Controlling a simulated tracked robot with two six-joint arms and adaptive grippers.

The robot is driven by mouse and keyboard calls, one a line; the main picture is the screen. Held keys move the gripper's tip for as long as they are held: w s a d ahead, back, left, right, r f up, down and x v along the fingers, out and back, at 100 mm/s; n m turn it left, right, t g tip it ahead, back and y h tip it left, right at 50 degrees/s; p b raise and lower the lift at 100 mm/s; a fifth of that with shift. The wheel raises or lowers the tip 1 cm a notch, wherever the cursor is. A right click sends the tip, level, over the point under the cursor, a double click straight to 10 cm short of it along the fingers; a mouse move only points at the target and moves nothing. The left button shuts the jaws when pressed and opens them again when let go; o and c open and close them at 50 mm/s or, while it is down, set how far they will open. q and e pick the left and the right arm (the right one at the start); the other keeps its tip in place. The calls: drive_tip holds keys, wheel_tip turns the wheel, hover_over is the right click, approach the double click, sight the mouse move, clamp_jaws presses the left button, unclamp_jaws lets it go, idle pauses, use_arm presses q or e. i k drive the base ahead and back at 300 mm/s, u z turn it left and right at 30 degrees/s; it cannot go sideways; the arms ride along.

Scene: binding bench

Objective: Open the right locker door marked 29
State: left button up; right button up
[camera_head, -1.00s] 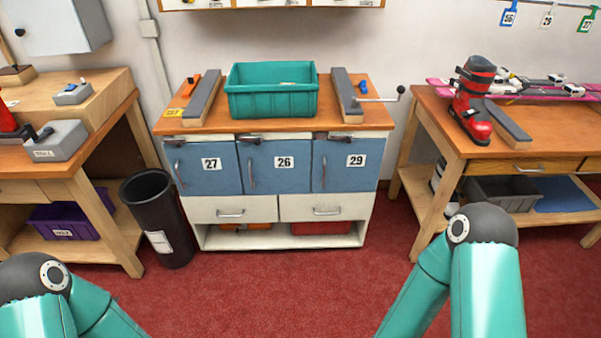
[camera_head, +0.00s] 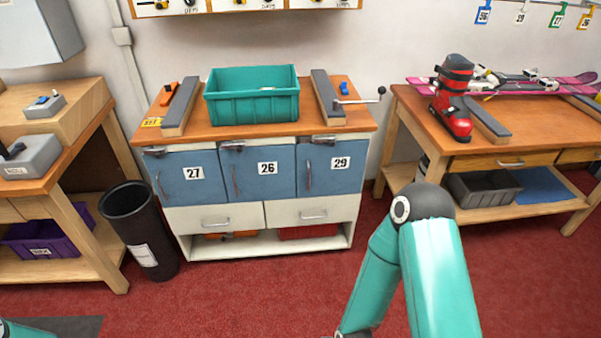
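The locker door marked 29 (camera_head: 346,177) is the blue right-hand door of the white cabinet in the middle. It is closed, with an upright handle (camera_head: 308,177) near its left edge. The doors marked 26 (camera_head: 253,186) and 27 (camera_head: 176,186) are beside it on the left, also closed. My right arm comes up from the bottom right, in front of and below the cabinet, apart from the door. Its gripper is cut off at or below the bottom edge, so its fingers do not show. Only a sliver of my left arm shows at the bottom left corner.
A teal bin (camera_head: 252,104) stands on the cabinet top, and a crank handle (camera_head: 362,101) sticks out at its right. A black waste bin (camera_head: 143,243) stands left of the cabinet. A bench (camera_head: 535,140) with a red ski boot (camera_head: 452,97) is at right. Red floor in front is clear.

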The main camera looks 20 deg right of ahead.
sight(322, 169)
drive_tip(key=i, duration=0.9)
drive_tip(key=z, duration=0.05)
